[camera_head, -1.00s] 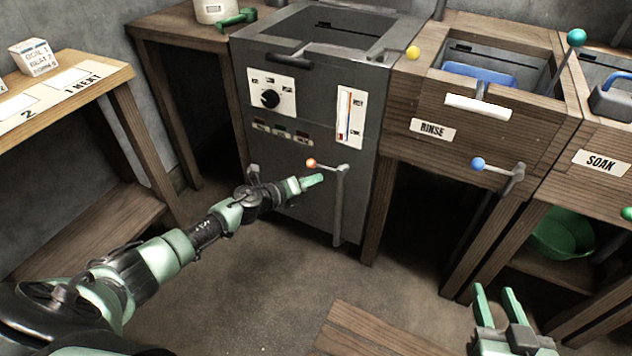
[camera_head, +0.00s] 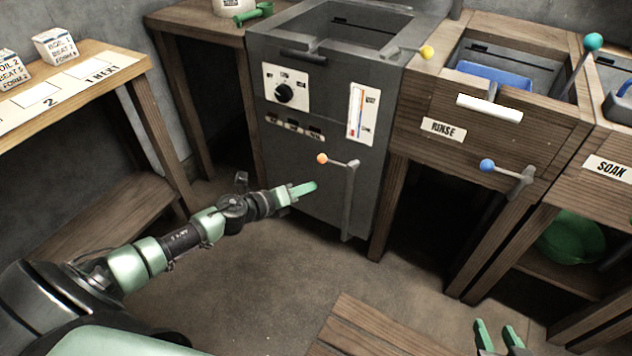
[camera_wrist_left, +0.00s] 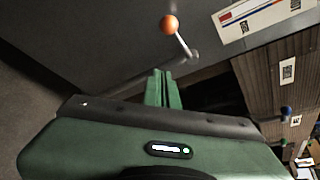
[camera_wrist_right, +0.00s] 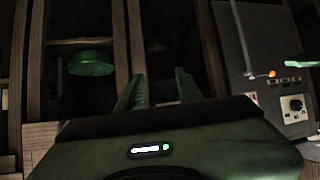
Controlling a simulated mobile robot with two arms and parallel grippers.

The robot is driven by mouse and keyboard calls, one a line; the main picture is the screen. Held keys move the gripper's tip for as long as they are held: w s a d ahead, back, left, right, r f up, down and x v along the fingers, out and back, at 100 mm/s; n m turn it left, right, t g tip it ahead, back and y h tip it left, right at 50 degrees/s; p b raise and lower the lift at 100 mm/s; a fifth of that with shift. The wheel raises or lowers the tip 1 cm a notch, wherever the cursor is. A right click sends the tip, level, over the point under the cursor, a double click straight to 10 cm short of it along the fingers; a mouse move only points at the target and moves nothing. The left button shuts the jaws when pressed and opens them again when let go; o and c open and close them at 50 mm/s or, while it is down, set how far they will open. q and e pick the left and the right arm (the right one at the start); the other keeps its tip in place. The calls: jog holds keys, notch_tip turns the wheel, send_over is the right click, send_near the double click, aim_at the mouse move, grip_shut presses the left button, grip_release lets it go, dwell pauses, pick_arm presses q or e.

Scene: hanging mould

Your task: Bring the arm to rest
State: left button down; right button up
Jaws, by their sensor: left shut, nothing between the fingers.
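My left arm reaches in from the left in the head view. My left gripper (camera_head: 303,189) is shut and empty, in front of the dark grey cabinet (camera_head: 305,215), left of and a little below the orange-knobbed lever (camera_head: 322,158). In the left wrist view its closed fingers (camera_wrist_left: 163,88) point toward the cabinet, apart from the orange knob (camera_wrist_left: 169,25). My right gripper (camera_head: 500,338) shows at the bottom right of the head view with its fingers apart. In the right wrist view its open fingers (camera_wrist_right: 158,92) have nothing between them.
The wooden RINSE station (camera_head: 490,125) has a blue-knobbed lever (camera_head: 487,166). A green bowl (camera_head: 570,240) sits on a low shelf at right. A wooden table (camera_head: 120,85) with labelled blocks stands at left. A wooden board (camera_head: 370,330) lies low in front. The floor between is clear.

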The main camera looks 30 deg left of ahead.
pick_arm(q)
jog(key=shift+s+a+r, duration=0.2)
jog(key=shift+s+r, duration=0.05)
jog(key=shift+s, duration=0.4)
pick_arm(e)
jog(key=shift+s+d+f+g, duration=0.2)
jog(key=shift+s+f+g, duration=0.3)
jog(key=shift+s+f, duration=0.05)
pick_arm(q)
jog(key=shift+d, duration=0.15)
